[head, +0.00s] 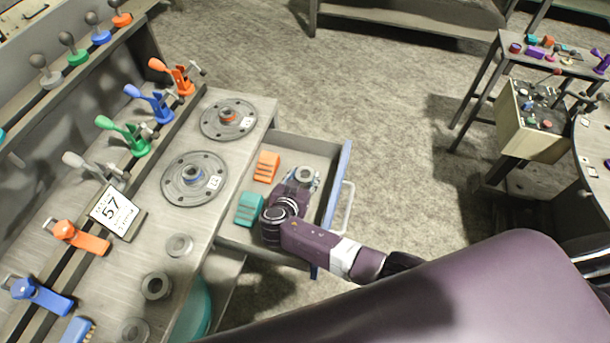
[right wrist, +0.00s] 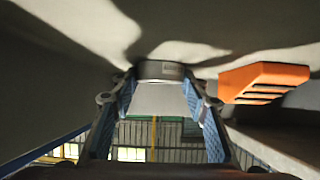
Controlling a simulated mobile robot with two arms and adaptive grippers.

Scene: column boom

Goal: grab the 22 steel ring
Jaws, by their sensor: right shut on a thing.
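A grey steel ring (head: 305,174) is at my right gripper (head: 300,184), inside the open drawer (head: 338,185). In the right wrist view the ring (right wrist: 160,70) sits between the two fingertips of my right gripper (right wrist: 160,80), which is shut on it. A small pale mark shows on the ring's side, but its number is too small to read. My purple right arm reaches into the drawer from the right and hides part of its floor. I cannot tell whether the ring touches the drawer floor. My left gripper is not in view.
An orange block (head: 266,167) and a teal block (head: 249,209) lie in the drawer; the orange block (right wrist: 265,80) is right of the ring in the wrist view.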

